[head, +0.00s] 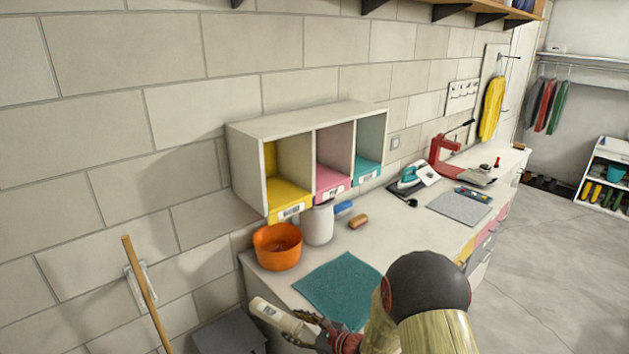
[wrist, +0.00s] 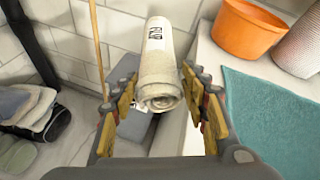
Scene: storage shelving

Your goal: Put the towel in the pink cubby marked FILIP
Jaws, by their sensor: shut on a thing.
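The towel (head: 276,317) is a rolled, off-white bundle with a dark printed label; it also shows in the wrist view (wrist: 160,70), where the label appears to read FILIP. My gripper (head: 308,330) is shut on the towel near one end, with a yellow-padded finger on each side in the wrist view (wrist: 160,92). It holds the towel in front of the counter, below and left of the teal mat. The pink cubby (head: 332,178) is the middle one of three in a white wall unit, between yellow and teal ones. Its front label is too small to read.
An orange bowl (head: 277,247) and a white ribbed canister (head: 318,226) stand below the cubby unit. A teal mat (head: 340,287) lies on the counter (head: 385,232). A brush (head: 358,221), an iron (head: 412,177) and a red machine sit further right. A wooden pole (head: 145,290) leans at left.

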